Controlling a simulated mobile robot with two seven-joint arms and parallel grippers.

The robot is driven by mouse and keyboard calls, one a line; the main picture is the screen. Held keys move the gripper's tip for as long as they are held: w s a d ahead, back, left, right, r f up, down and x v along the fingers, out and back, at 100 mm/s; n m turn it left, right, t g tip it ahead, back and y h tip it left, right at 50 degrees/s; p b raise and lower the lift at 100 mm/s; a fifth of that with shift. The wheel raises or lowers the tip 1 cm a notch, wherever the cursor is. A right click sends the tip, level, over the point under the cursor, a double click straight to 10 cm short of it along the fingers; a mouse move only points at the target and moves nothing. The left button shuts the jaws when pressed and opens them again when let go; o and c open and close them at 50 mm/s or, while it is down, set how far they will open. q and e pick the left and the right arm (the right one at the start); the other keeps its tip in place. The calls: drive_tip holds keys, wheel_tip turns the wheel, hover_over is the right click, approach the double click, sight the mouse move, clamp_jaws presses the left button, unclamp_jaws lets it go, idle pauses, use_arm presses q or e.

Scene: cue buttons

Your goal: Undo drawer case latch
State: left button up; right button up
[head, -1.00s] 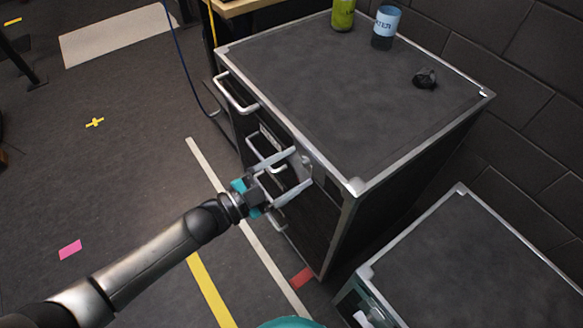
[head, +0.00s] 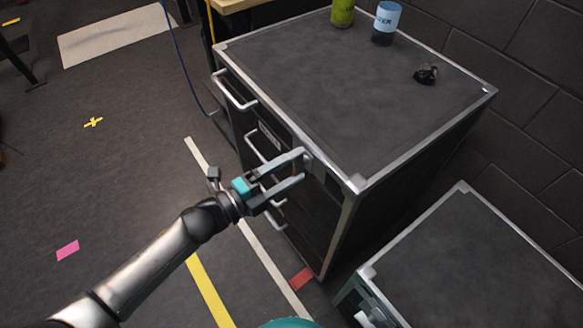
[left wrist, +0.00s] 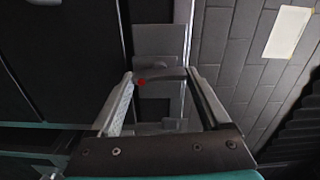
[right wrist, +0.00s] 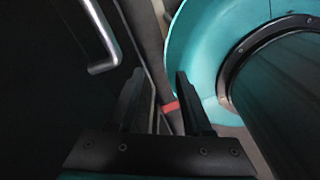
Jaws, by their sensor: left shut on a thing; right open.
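The drawer case (head: 350,100) is a dark cabinet with metal edges, with drawer handles down its front. My left gripper (head: 303,166) is at the right edge of that front. In the left wrist view, its fingers are shut on the grey latch lever (left wrist: 164,75), which lies across between the fingertips, with a small red mark at its left end. A pale latch plate (left wrist: 160,40) shows behind it. In the head view the fingers hide most of the latch. My right gripper (right wrist: 157,76) is open and empty, near a dark front with a metal handle (right wrist: 106,62).
A green can (head: 342,12), a blue-labelled bottle (head: 386,24) and a black lump (head: 426,74) stand on the case. A second, lower case (head: 465,260) is at the right. A block wall rises behind.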

use_arm(q)
drive_tip(key=shift+m, duration=0.6)
drive_tip(key=o, duration=1.2)
drive_tip(key=v, duration=1.5)
drive_tip(key=shift+p, duration=0.3)
drive_tip(key=shift+s+a, duration=0.1)
drive_tip(key=shift+a, duration=0.05)
